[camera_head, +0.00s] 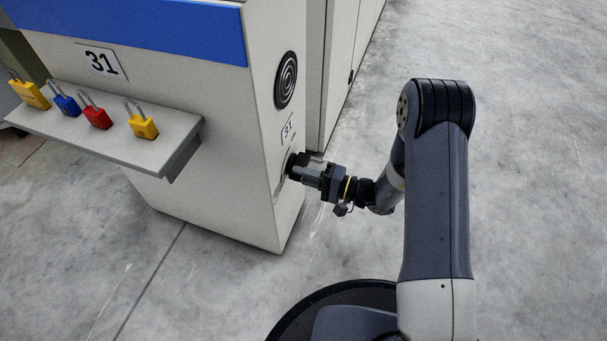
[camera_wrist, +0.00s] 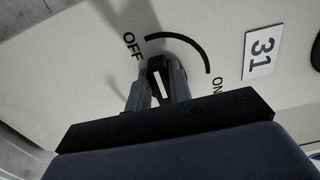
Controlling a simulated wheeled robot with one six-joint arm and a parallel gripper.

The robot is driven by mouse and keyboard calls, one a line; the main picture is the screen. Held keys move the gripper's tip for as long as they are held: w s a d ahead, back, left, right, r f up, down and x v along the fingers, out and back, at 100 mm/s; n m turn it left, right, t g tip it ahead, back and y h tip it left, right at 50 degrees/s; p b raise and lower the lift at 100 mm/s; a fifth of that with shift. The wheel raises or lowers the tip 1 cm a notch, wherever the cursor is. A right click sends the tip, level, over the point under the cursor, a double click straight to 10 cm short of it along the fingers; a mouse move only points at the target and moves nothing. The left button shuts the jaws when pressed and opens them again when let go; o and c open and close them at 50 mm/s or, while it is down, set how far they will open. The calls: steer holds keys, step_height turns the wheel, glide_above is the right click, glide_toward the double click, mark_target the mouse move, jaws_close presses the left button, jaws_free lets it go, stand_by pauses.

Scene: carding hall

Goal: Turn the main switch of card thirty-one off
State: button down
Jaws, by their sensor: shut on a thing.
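The main switch (camera_wrist: 157,82) is a dark handle with a white stripe, on the pale side panel of the machine marked 31. My gripper (camera_wrist: 161,75) is shut on it, one finger on each side. In the wrist view, a black arc (camera_wrist: 190,44) runs between the OFF label (camera_wrist: 132,46) and the ON label (camera_wrist: 217,87). The handle's stripe leans up and slightly left, roughly towards the OFF side; its exact setting is hard to tell. In the head view, my gripper (camera_head: 300,169) reaches the panel from the right and hides most of the switch.
A number plate 31 (camera_wrist: 262,51) is beside the switch. A round black vent (camera_head: 286,80) is above it. A shelf (camera_head: 150,150) with several coloured padlocks juts from the front of the cabinet (camera_head: 225,205). The floor to the right is clear.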

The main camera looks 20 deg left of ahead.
stand_by(0.4)
steer(key=c, duration=1.3)
jaws_free()
steer(key=d+p, duration=0.1)
steer(key=d, duration=0.2)
steer(key=d+p, duration=0.1)
steer(key=d, duration=0.3)
steer(key=s+d+p, duration=0.1)
steer(key=d, duration=0.2)
steer(key=shift+d, duration=0.4)
steer(key=shift+a, duration=0.1)
steer(key=a+b, duration=0.1)
steer(key=a, duration=0.2)
steer(key=a+b, duration=0.1)
steer(key=a, duration=0.3)
steer(key=w+a+b, duration=0.1)
steer(key=a, duration=0.2)
steer(key=shift+a, duration=0.3)
